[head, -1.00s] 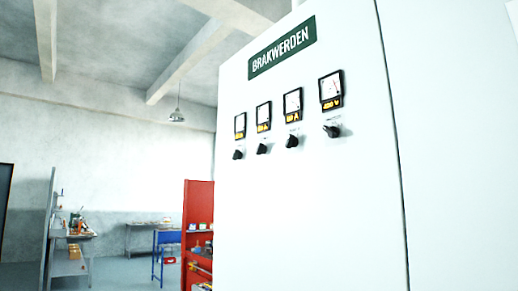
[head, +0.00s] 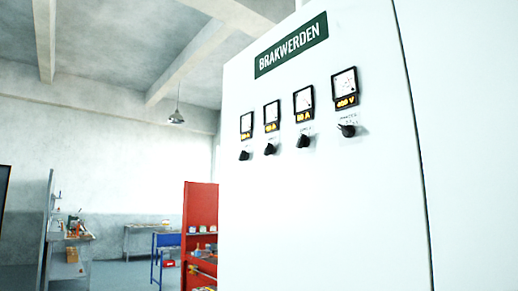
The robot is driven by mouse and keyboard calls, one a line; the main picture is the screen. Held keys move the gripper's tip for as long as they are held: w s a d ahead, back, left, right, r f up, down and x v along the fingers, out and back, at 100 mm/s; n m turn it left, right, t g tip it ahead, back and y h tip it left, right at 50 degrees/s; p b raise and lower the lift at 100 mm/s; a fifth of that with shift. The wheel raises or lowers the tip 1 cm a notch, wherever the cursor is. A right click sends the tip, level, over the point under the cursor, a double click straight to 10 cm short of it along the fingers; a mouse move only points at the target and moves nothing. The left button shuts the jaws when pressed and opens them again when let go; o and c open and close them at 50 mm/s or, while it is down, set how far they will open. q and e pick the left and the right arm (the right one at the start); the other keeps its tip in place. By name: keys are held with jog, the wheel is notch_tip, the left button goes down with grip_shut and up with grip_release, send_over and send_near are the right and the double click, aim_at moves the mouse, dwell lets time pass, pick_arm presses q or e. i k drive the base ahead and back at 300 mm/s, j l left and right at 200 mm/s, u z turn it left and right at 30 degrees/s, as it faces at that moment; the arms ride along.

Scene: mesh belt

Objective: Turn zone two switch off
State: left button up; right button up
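A white control cabinet (head: 330,225) fills the right half of the head view, with a green "BRAKWERDEN" sign (head: 291,45) near its top. Below the sign is a row of dial meters with orange readouts. Under each meter sits a black rotary switch: the leftmost (head: 244,155), the second from left (head: 269,149), the third (head: 303,141) and the rightmost (head: 347,130). The small labels by the switches are too small to read, so I cannot tell which is zone two. Neither of my grippers shows in the view.
A red rack (head: 200,215) with small items stands just left of the cabinet. Farther back are a blue-framed table (head: 165,243), a grey bench (head: 145,233) and a cluttered workstation (head: 70,240). Open floor (head: 115,275) lies between them. A lamp (head: 176,117) hangs from the ceiling.

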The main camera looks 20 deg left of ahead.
aim_at(270, 150)
jog(key=i+j+z, duration=0.1)
jog(key=j, duration=0.5)
jog(key=i+j, duration=0.2)
jog(key=j, duration=0.4)
jog(key=i+j+z, duration=0.15)
jog(key=j, duration=0.4)
jog(key=i+j+z, duration=0.1)
jog(key=j, duration=0.5)
jog(key=i+j, duration=0.15)
jog(key=j, duration=0.5)
jog(key=i+j+z, duration=0.15)
jog(key=j, duration=0.45)
jog(key=k, duration=0.05)
